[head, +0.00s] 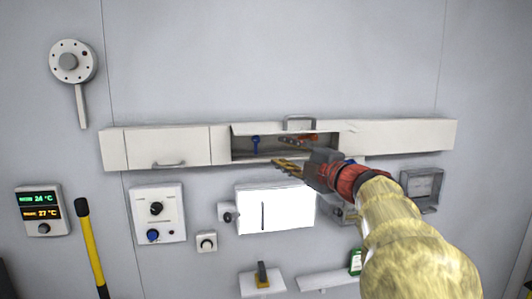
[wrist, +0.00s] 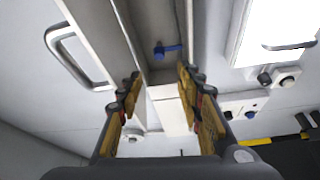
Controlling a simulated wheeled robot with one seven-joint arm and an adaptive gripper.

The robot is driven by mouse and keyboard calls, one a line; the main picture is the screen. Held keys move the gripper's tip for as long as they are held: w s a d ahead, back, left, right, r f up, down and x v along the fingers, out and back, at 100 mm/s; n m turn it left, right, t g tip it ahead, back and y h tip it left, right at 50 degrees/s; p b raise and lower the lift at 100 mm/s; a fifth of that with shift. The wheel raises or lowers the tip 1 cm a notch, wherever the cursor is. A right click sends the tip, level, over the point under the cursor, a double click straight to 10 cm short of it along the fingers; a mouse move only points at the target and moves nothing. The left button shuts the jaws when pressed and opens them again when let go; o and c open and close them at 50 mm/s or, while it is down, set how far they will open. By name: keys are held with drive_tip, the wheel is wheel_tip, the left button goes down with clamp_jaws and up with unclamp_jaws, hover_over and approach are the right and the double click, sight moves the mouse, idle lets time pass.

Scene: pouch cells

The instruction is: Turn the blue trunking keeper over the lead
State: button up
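The blue trunking keeper (head: 255,145) is a small blue piece with a rounded head and a narrow arm, inside the open middle section of the white wall trunking (head: 390,139). In the head view its arm points down; it also shows in the wrist view (wrist: 167,50), beyond my fingertips. My gripper (head: 275,164) is in front of the opening's lower edge, below and right of the keeper. In the wrist view my gripper (wrist: 160,80) has its yellow-padded fingers apart with nothing between them. I cannot make out the lead clearly.
A raised lid with a handle (head: 300,122) borders the opening's top. Orange and brown parts (head: 305,138) lie inside, right of the keeper. A closed cover with a handle (head: 168,163) is to the left. A bright white panel (head: 280,209) and control boxes (head: 157,213) are below.

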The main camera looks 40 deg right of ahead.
idle(0.4)
drive_tip(key=s+a+f+m+g+h+b, duration=0.15)
drive_tip(key=a+f+m+b, duration=0.35)
drive_tip(key=f, duration=0.5)
drive_tip(key=a+f+m+g+h+b, duration=0.1)
drive_tip(key=a+f+m+g+b, duration=0.3)
drive_tip(key=f, duration=0.6)
drive_tip(key=s+a+f+m+g+h+b, duration=0.1)
drive_tip(key=a+f+m+b, duration=0.45)
drive_tip(key=f, duration=0.35)
drive_tip(key=s+a+f+g+y+b, duration=0.2)
drive_tip(key=s+a+f, duration=0.3)
drive_tip(key=f, duration=0.4)
drive_tip(key=s+a+f+g+y+b, duration=0.2)
drive_tip(key=s+a+f, duration=0.3)
drive_tip(key=a+f, duration=0.3)
drive_tip(key=s+a+f+g+y+b, duration=0.2)
drive_tip(key=s+a+f, duration=0.3)
drive_tip(key=f, duration=0.5)
drive_tip(key=shift+a+f+b, duration=0.4)
drive_tip(key=shift+a+b, duration=0.25)
drive_tip(key=shift+a, duration=0.6)
